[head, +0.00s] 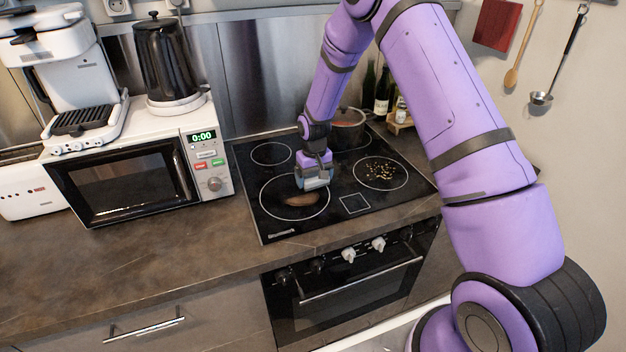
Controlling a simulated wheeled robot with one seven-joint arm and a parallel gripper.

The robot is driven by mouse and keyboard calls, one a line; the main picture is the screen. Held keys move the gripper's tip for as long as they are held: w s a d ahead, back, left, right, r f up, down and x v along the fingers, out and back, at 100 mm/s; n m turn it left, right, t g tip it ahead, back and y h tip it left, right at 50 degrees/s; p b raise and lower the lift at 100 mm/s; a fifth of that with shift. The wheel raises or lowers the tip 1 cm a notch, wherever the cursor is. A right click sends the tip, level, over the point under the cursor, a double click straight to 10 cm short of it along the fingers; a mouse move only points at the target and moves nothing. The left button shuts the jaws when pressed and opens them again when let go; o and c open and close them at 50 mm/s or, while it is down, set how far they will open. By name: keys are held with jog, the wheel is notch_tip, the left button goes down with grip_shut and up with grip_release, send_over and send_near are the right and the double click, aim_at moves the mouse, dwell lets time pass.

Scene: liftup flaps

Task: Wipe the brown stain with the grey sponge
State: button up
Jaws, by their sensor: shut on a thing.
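The brown stain (299,200) lies on the black cooktop (262,224), inside the front-left burner ring. It is an elongated brown smear. My gripper (313,176) points down over the back-right part of the same ring, just behind and to the right of the stain. It is shut on the grey sponge (316,183), which shows below the fingers. The sponge is at or very near the cooktop surface; I cannot tell whether it touches. The fingers hide part of the sponge.
Yellowish crumbs (380,170) lie in the right burner ring. A white microwave (130,170) stands to the left. The counter (150,250) in front of it is clear.

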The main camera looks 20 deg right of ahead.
notch_tip(320, 180, up, 2)
jog(key=shift+a+r, duration=0.1)
jog(key=shift+a, duration=0.05)
jog(key=shift+r, duration=2.7)
